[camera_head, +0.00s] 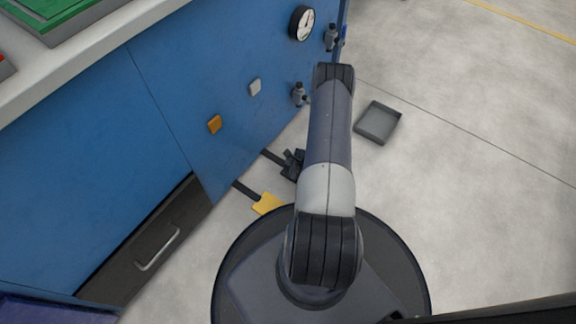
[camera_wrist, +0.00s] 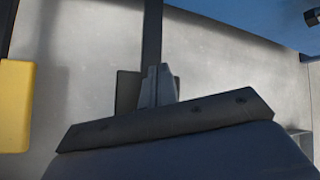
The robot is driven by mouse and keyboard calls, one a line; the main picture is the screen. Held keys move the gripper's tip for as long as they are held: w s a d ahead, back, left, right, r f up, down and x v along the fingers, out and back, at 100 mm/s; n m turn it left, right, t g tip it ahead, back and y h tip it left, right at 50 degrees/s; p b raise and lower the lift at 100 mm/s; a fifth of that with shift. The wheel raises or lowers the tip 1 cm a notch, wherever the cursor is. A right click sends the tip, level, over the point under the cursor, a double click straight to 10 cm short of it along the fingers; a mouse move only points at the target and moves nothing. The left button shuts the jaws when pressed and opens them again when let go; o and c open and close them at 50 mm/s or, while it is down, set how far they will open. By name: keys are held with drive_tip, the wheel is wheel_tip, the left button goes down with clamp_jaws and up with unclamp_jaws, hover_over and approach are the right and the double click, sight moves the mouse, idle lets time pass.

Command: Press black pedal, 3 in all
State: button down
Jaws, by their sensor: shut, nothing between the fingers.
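The black pedal (camera_wrist: 127,92) shows in the wrist view as a dark plate on a dark bar, partly hidden behind my gripper. My gripper (camera_wrist: 158,82) is shut and empty, with its fingertips over the pedal plate; I cannot tell whether they touch it. In the head view the black pedal (camera_head: 289,174) lies near the floor, left of my arm, at the foot of the blue cabinet. Dark gripper parts overlap it there and are hard to tell apart from it.
A yellow pedal (camera_head: 268,204) lies beside the black one, also at the left of the wrist view (camera_wrist: 14,105). The blue cabinet (camera_head: 90,150) carries orange (camera_head: 215,124) and white (camera_head: 255,87) buttons, a gauge (camera_head: 302,23) and valves. A grey tray (camera_head: 378,123) lies on open floor at right.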

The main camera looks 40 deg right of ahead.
drive_tip(key=shift+f, duration=0.2)
idle(0.6)
drive_tip(key=shift+f+b, duration=0.25)
drive_tip(key=shift+b, duration=0.3)
drive_tip(key=shift+f+b, duration=0.65)
drive_tip(key=shift+f, duration=0.25)
idle(0.7)
drive_tip(key=shift+f, duration=0.8)
idle(0.8)
drive_tip(key=shift+r, duration=0.1)
drive_tip(key=shift+r+p, duration=1.25)
drive_tip(key=shift+r, duration=0.8)
drive_tip(key=shift+r+p, duration=1.55)
drive_tip(key=shift+r, duration=0.9)
